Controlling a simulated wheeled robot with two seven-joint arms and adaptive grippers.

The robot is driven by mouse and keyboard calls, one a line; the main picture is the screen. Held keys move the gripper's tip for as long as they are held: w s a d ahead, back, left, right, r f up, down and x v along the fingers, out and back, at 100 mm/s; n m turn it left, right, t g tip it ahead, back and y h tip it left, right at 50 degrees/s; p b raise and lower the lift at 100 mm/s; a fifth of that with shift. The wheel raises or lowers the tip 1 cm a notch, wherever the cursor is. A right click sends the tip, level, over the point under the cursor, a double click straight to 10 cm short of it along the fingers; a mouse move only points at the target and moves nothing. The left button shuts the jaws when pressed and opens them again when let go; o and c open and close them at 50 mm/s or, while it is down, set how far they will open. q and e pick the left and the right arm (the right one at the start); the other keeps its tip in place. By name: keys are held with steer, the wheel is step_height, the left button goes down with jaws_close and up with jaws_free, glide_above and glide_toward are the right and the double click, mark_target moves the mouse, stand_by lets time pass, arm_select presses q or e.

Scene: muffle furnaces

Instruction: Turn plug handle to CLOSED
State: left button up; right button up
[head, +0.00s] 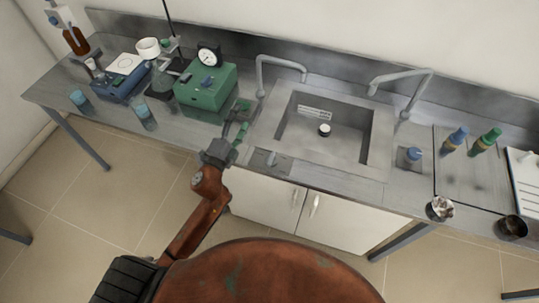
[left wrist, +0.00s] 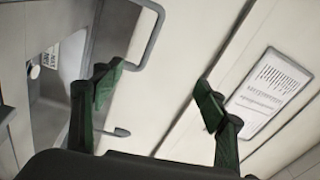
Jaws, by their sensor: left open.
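The sink (head: 288,138) is set in the steel counter, with a small round plug (head: 324,130) with a pale top on its floor. A small grey lever, which looks like the plug handle (head: 272,158), stands on the counter by the sink's front left corner. In the left wrist view this handle (left wrist: 118,132) shows between my fingers, nearer the left one. My left gripper (head: 241,117) is open and empty, left of the sink and apart from the handle. Its green-tipped fingers (left wrist: 156,90) are spread in the left wrist view. I cannot read the handle's setting. My right gripper is not in view.
Two grey taps (head: 281,60) (head: 405,76) rise behind the sink. A green device with a gauge (head: 207,86) stands close left of my gripper. A blue knob (head: 413,154) and capped bottles (head: 486,141) stand right of the sink. A framed text panel (left wrist: 266,95) shows in the left wrist view.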

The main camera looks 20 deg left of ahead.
arm_select(q)
steer(key=w+d+r+m+g+h, duration=0.1)
steer(key=d+r+m+h, duration=0.35)
steer(key=d+m, duration=0.2)
steer(key=w+d+r+m+h, duration=0.1)
steer(key=d+r+m+h, duration=0.2)
steer(key=d+m+h, duration=0.35)
steer(key=s+d+f+m+g+h, duration=0.2)
steer(key=d+m+g+h, duration=0.2)
steer(key=d+m+g, duration=0.6)
steer(key=m+g+y, duration=0.8)
steer(key=m+y, duration=0.4)
steer(key=m, duration=0.2)
glide_toward(271, 157)
steer(key=f, duration=0.2)
steer(key=x, duration=0.6)
steer(key=shift+d+f, duration=0.2)
steer(key=shift+d, duration=0.35)
